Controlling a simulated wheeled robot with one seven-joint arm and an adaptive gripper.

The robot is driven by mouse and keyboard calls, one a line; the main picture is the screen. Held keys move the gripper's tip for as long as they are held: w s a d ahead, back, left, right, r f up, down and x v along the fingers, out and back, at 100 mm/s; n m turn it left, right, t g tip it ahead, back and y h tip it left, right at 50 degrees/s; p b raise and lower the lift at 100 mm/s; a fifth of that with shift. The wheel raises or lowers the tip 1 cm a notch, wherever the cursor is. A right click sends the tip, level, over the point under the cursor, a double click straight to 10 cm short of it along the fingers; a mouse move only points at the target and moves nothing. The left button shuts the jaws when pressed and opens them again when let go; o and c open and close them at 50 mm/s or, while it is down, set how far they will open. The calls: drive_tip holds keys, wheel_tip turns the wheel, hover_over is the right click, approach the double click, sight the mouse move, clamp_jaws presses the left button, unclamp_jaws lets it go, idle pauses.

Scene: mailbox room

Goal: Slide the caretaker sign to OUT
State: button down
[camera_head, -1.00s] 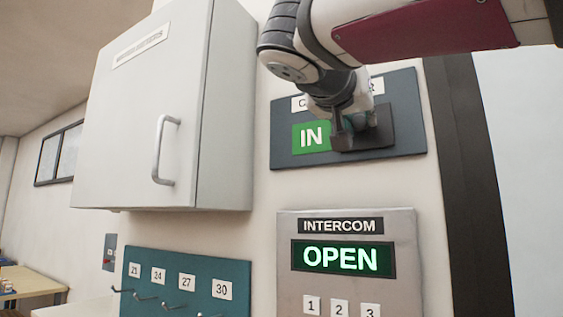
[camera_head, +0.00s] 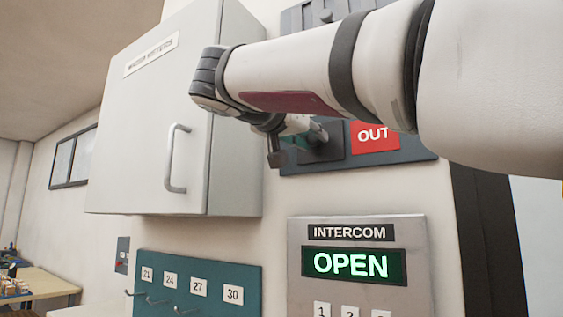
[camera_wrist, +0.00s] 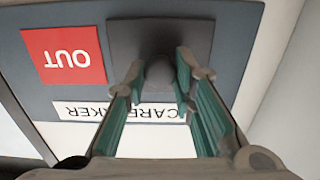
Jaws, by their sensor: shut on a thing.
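The caretaker sign is a dark blue-grey wall board (camera_head: 420,154); it also shows upside down in the wrist view (camera_wrist: 40,62). Its red OUT panel (camera_head: 374,136) is uncovered and also shows in the wrist view (camera_wrist: 64,55). The dark square slider plate (camera_head: 322,152) sits at the left part of the board in the head view, and no green IN panel shows. In the wrist view the plate (camera_wrist: 125,35) carries a round grey knob (camera_wrist: 160,74). My gripper (camera_wrist: 160,70) is shut on this knob, one finger on each side. My arm hides the board's upper part.
A white wall cabinet (camera_head: 150,110) with a metal handle (camera_head: 176,158) stands out just left of the sign and close to my gripper. Below are the intercom panel (camera_head: 410,285), showing OPEN, and a teal key-hook board (camera_head: 205,270). A dark vertical frame (camera_head: 490,240) is at right.

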drive_tip(key=shift+w+a+r, duration=0.1)
drive_tip(key=shift+a, duration=0.05)
drive_tip(key=c, duration=1.4)
unclamp_jaws()
drive_tip(key=shift+o, duration=0.2)
drive_tip(key=v, duration=1.2)
